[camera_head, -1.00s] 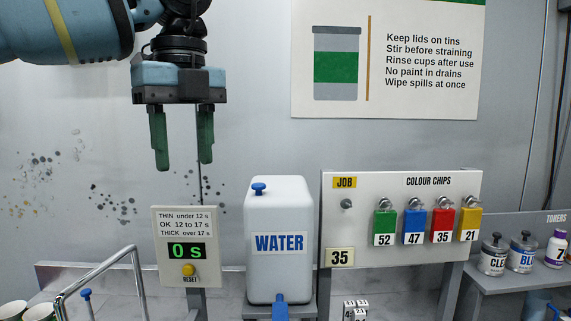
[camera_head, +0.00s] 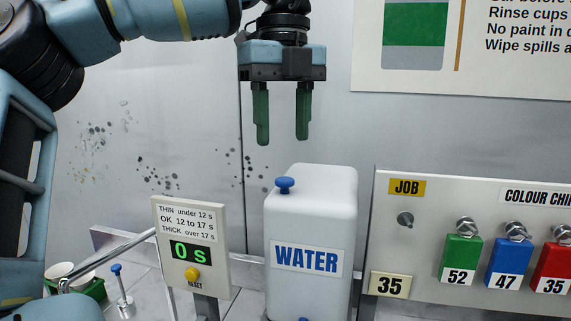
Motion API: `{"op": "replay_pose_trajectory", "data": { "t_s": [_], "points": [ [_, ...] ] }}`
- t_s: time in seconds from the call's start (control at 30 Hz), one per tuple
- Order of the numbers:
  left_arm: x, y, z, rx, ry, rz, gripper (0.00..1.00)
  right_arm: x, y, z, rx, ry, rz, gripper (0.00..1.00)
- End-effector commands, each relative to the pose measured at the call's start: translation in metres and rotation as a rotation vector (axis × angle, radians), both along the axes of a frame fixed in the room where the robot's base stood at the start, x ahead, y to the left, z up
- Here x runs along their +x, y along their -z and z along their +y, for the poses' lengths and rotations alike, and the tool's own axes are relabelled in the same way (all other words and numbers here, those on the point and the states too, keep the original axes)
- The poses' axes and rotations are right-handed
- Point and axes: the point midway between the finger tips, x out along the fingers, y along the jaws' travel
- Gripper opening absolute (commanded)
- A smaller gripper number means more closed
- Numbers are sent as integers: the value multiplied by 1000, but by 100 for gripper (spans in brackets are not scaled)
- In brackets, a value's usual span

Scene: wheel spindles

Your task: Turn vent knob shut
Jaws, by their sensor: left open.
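The vent knob (camera_head: 285,185) is a small blue knob on the top left of the white water container (camera_head: 335,192), which bears a WATER label. My left gripper (camera_head: 282,138) is open and empty, pointing down. In the picture its green fingers hang a little above the knob, apart from it. How far in front of or behind the knob they are is hard to tell. My right gripper is not in view.
A timer box (camera_head: 188,227) reading 0 s stands left of the container. A job board (camera_head: 437,244) with colour chips stands close on its right.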

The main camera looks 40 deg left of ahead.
Motion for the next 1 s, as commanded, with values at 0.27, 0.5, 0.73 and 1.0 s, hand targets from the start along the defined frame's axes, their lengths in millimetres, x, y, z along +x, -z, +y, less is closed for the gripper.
{"op": "replay_pose_trajectory", "data": {
  "t_s": [0.27, 0.5, 0.73, 1.0],
  "points": [
    [-2, 40, 0, -2, 3, 0, 48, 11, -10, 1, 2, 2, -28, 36],
    [-1, 61, 0, -1, 2, 0, 48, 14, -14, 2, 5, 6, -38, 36],
    [0, 65, 0, 0, 1, -1, 48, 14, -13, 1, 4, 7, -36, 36],
    [0, 64, 0, 0, 1, 0, 24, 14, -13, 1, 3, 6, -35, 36]
  ]
}}
